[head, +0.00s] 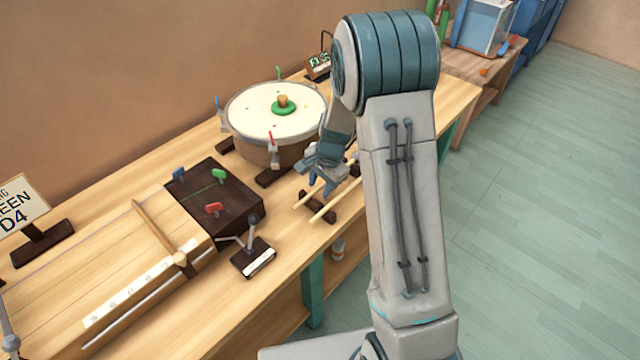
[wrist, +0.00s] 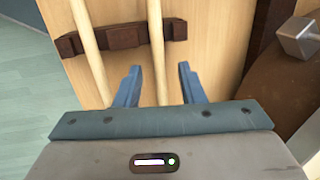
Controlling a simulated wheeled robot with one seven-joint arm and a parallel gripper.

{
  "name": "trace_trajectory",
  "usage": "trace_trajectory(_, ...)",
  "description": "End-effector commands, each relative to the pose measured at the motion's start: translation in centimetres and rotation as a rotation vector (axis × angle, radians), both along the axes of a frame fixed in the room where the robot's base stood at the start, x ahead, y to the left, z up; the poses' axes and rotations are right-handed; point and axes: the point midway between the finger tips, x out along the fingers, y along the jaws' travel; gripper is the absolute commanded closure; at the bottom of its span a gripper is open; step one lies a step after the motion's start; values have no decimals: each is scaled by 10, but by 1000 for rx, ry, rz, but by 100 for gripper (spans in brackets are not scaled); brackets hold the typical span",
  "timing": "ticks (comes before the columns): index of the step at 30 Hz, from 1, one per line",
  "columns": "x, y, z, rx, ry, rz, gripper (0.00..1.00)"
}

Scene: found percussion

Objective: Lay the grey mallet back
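Two pale wooden mallet sticks lie side by side across a dark notched rest (head: 318,206) on the bench. In the wrist view the rest (wrist: 110,36) holds the left stick (wrist: 92,50) and the right stick (wrist: 156,40), each in a notch. My gripper (wrist: 158,72) is open, with the right stick running between its blue fingers and a gap on both sides. In the head view my gripper (head: 322,181) is low over the sticks, beside the drum. The mallet heads are hidden or out of frame, so I cannot tell which mallet is grey.
A round drum (head: 262,112) with a green ring on top stands just behind my gripper. A dark box (head: 208,196) with coloured pegs and a small stand (head: 254,258) are left of the rest. A long wooden zither-like box (head: 100,265) fills the bench's near left.

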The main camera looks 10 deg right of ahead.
Motion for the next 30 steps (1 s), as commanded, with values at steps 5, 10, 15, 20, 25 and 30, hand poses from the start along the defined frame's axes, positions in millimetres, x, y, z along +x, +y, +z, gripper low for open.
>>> trace_trajectory(5, 0, 0, 0, 0, 0, 0, 65)
trace_trajectory(10, 0, -1, 7, 0, -2, 1, 65)
trace_trajectory(15, -3, -5, 34, 0, -5, 0, 65)
trace_trajectory(20, -6, -11, 71, 0, -6, 0, 65)
trace_trajectory(25, -11, -17, 106, -1, -4, 0, 65)
trace_trajectory(30, -14, -20, 128, 0, -2, 0, 65)
